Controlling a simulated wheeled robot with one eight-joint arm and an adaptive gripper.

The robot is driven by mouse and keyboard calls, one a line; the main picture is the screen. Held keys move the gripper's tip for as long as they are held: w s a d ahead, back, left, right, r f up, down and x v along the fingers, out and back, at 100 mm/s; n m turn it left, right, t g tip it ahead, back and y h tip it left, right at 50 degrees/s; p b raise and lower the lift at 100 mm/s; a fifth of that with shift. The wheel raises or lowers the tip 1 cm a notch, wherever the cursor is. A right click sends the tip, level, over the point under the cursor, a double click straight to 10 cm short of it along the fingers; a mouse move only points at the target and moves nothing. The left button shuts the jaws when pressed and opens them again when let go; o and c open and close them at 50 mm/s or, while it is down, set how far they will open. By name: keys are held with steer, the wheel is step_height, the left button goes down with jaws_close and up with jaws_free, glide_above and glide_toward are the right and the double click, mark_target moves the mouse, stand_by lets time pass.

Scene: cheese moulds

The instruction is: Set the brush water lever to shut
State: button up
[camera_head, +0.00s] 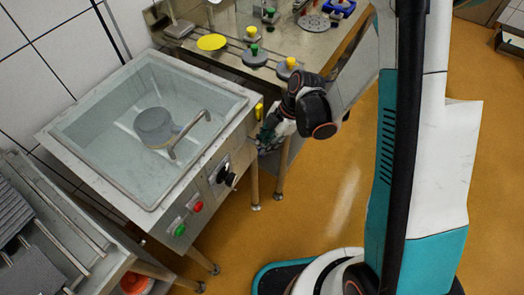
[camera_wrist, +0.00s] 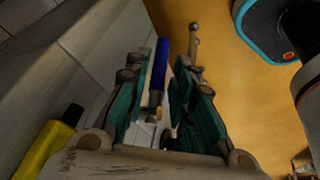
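A blue lever handle (camera_wrist: 161,66) with a brass-coloured fitting at its lower end shows between my fingers in the wrist view. It may be the brush water lever; no label is readable. My gripper (camera_wrist: 161,72) is open, with a teal finger pad on either side of the blue handle. I cannot tell whether either pad touches it. In the head view my gripper (camera_head: 266,137) is at the right end of the sink unit, and the blue handle is hidden there. A yellow handle (camera_wrist: 46,148) with a black end lies left of my gripper in the wrist view.
The water-filled sink (camera_head: 75,125) holds a grey round vessel (camera_head: 154,127). Its front panel has a black knob (camera_head: 226,176), a red button (camera_head: 198,206) and a green button (camera_head: 179,229). A steel table (camera_head: 225,60) with moulds stands behind.

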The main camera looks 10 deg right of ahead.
steer(key=shift+b+x, duration=0.45)
steer(key=shift+x, duration=1.2)
